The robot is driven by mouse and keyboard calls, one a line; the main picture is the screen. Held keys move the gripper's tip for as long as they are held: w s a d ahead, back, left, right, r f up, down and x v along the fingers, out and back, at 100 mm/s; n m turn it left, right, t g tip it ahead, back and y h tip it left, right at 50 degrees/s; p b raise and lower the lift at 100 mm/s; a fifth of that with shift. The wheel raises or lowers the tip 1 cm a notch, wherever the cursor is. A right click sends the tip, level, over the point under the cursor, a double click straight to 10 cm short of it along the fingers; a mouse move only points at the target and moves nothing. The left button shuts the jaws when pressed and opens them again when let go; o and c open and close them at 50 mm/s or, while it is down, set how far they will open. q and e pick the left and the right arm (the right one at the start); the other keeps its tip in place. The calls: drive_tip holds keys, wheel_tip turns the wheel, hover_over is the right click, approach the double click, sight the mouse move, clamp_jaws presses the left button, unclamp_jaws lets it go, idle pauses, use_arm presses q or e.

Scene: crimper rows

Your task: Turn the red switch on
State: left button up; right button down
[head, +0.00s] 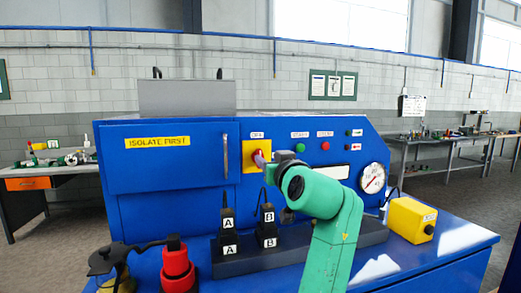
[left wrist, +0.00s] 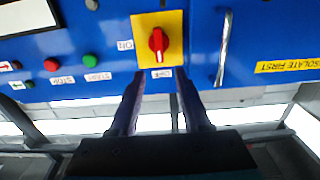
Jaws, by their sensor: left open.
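The red switch (left wrist: 158,41) is a rotary knob on a yellow plate (left wrist: 173,20) on the blue cabinet front. Its handle stands upright, in line with the OFF label (left wrist: 161,73); the ON label (left wrist: 125,45) is at the side of the plate. In the head view the plate (head: 248,148) shows left of my gripper, and the knob is partly hidden. My left gripper (head: 264,160) is in front of the plate. In the left wrist view its two open fingers (left wrist: 158,92) point toward the knob, one each side, with nothing between them. My right gripper is not in view.
Green and red buttons (head: 323,146) and a gauge (head: 372,178) are right of the switch. A door handle (head: 225,156) stands to its left.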

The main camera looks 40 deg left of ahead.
sight(260, 152)
use_arm(q)
drive_tip(key=p+x, duration=0.2)
drive_tip(key=x, duration=0.5)
drive_tip(key=shift+w+a, duration=0.15)
drive_tip(key=shift+a, duration=0.15)
drive_tip(key=shift+w+a, duration=0.15)
drive_tip(key=shift+a, duration=0.1)
drive_tip(key=shift+d, duration=0.1)
clamp_jaws()
